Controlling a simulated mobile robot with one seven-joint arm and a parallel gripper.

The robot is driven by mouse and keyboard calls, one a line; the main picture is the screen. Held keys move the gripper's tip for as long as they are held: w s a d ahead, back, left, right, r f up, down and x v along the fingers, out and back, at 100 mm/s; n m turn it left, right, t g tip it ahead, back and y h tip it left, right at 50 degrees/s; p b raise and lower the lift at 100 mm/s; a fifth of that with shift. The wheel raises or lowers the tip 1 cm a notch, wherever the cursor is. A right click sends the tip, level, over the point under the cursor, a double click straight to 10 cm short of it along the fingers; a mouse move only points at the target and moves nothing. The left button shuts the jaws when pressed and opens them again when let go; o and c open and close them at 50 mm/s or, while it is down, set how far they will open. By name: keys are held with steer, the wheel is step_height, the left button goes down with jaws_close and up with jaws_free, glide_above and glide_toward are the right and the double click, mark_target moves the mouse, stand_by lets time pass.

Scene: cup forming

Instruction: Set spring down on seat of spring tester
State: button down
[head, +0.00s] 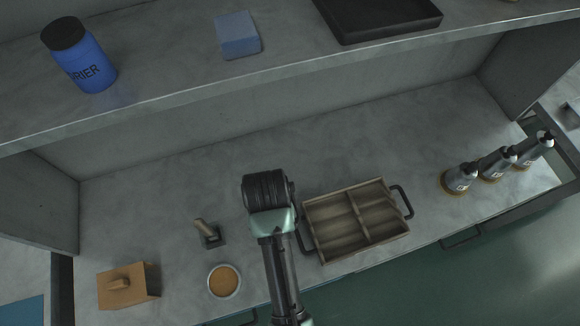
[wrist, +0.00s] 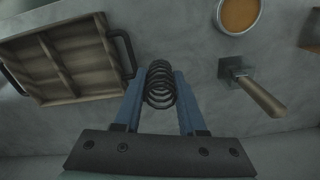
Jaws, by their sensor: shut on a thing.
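The dark coil spring (wrist: 160,88) is held between the two blue fingers of my gripper (wrist: 162,78) in the wrist view. The fingers press on it from both sides, and its coils face the camera. In the head view my own arm hides the spring and the fingers. I cannot make out a spring tester or its seat for sure in either view. Below the fingers the wrist view shows grey worktop, between the wooden tray and a small dark metal piece with a wooden handle.
A divided wooden tray (head: 360,220) with black handles stands right of my arm. Several grey bottles (head: 460,178) stand far right. A shelf (head: 300,60) overhangs the back.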

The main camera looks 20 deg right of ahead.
step_height(320, 180, down, 10)
steer(key=shift+r, duration=0.2)
stand_by(0.3)
steer(key=shift+f, duration=0.2)
steer(key=shift+c, duration=2.4)
jaws_free()
steer(key=shift+r, duration=0.15)
